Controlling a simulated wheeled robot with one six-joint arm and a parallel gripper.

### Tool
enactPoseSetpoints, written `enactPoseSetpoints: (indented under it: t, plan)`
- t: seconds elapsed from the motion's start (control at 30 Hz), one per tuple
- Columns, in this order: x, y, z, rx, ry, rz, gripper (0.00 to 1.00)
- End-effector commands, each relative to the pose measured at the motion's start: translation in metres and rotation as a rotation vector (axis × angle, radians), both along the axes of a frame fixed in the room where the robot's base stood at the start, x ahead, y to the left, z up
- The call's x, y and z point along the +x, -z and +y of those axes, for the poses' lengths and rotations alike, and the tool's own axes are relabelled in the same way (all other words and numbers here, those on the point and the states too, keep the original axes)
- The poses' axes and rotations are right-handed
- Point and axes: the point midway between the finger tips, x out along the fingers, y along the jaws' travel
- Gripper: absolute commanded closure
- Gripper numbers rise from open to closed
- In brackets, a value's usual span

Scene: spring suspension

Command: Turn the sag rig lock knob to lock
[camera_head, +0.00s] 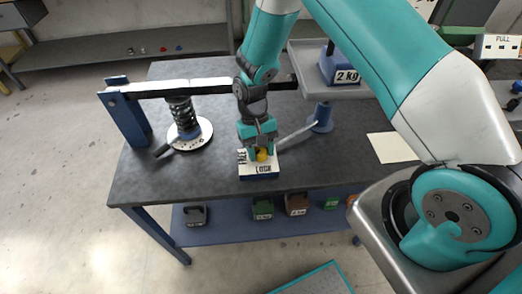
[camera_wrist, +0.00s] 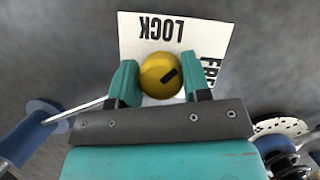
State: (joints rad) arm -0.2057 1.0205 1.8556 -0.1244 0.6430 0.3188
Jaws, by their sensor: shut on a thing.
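The yellow lock knob (camera_wrist: 157,72) has a black mark that runs diagonally toward the upper right in the wrist view. It sits between the two teal fingers of my gripper (camera_wrist: 162,80), which is shut on it. Behind it is a white label plate (camera_wrist: 135,38). LOCK reads upside down above the knob, and another word at the right is partly hidden by a finger. In the head view, my gripper (camera_head: 261,148) reaches down onto the knob (camera_head: 262,156) on its small block (camera_head: 259,176) at the bench's front edge.
The coil spring (camera_head: 180,114) stands on a round plate (camera_head: 203,132) to the left, under a black beam (camera_head: 178,88). A 2 KG weight (camera_head: 342,73) sits on a tray at the right. A blue post (camera_head: 320,118) with a rod stands right of the knob. The bench's left front is clear.

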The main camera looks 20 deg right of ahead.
Motion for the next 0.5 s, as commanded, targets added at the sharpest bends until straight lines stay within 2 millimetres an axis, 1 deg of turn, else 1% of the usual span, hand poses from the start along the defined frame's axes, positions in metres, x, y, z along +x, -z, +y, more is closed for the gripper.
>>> enactPoseSetpoints:
  t: [0.5]
  plan:
    - [0.0001, -0.0007, -0.0001, -0.002, -0.470, 0.000, 0.80]
